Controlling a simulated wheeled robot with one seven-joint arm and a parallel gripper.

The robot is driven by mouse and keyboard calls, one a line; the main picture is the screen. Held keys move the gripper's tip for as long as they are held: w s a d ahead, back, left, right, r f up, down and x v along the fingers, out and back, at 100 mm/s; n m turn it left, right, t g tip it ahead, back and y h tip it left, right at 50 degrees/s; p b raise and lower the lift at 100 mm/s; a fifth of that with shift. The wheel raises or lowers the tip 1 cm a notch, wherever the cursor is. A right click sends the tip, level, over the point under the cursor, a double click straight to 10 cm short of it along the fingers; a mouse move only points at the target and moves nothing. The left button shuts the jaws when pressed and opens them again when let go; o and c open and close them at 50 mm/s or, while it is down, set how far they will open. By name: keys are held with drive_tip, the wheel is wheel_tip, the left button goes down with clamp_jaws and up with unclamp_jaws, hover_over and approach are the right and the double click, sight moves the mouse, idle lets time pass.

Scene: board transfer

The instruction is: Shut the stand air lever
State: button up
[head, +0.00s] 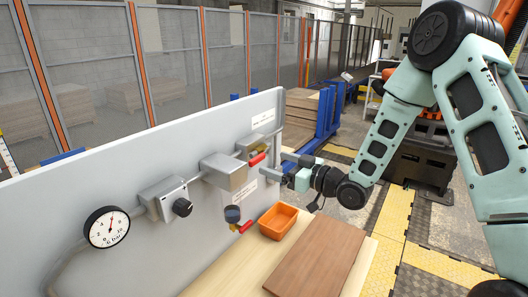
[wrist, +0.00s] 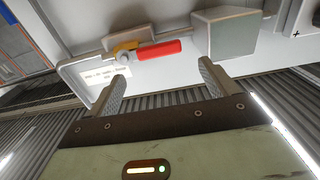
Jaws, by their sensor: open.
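A red-handled lever (head: 257,159) sits on a brass-yellow valve high on the grey panel. A second red lever (head: 246,227) sits lower on the panel, below a dark round part. I cannot read the labels to tell which is the stand air lever. My gripper (head: 272,174) is near the upper lever, in front of the panel. In the wrist view, a red handle (wrist: 158,49) extends right from its yellow valve (wrist: 125,46), just beyond and between my open fingertips (wrist: 164,74). The fingers appear empty and apart from the handle.
The panel also carries a pressure gauge (head: 107,227), a regulator with a black knob (head: 182,207) and a grey box (head: 224,172). An orange bin (head: 278,221) and a brown board (head: 320,255) lie on the light wooden table (head: 222,282) below. A grey block (wrist: 225,35) is right of the handle.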

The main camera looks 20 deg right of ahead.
sight(259, 158)
drive_tip(key=shift+p+x, duration=0.9)
drive_tip(key=shift+x, duration=1.75)
drive_tip(key=c, duration=1.4)
